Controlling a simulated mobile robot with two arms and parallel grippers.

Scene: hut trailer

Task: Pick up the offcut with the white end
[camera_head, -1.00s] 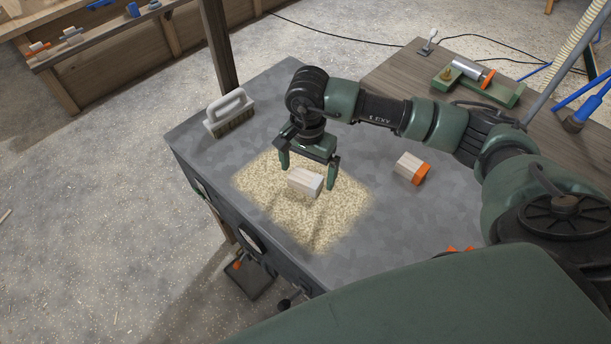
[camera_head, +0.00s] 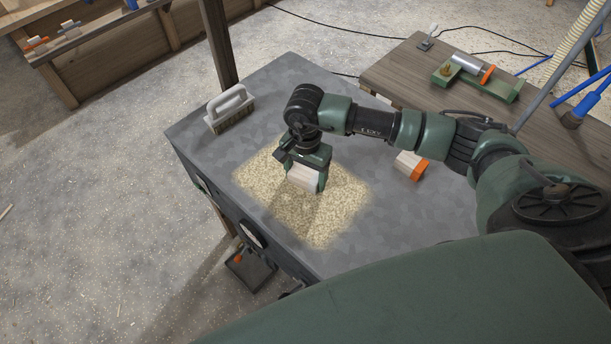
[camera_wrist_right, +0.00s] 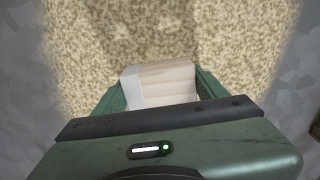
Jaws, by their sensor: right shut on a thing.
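The offcut with the white end (camera_head: 303,179) is a pale wood block on the sawdust patch (camera_head: 330,212) on the grey bench top. My right gripper (camera_head: 305,181) comes down over it from above and is shut on it, one finger at each side. In the right wrist view the offcut (camera_wrist_right: 160,84) sits between the green fingers of the gripper (camera_wrist_right: 155,92), its white end to the left. I cannot tell whether it is clear of the sawdust. My left gripper is not in view.
Another offcut with an orange end (camera_head: 410,166) lies on the bench (camera_head: 365,252) to the right of the gripper. A brush with a grey handle (camera_head: 230,108) stands at the far left corner. A wooden table (camera_head: 400,75) with a green and silver tool (camera_head: 478,80) adjoins behind.

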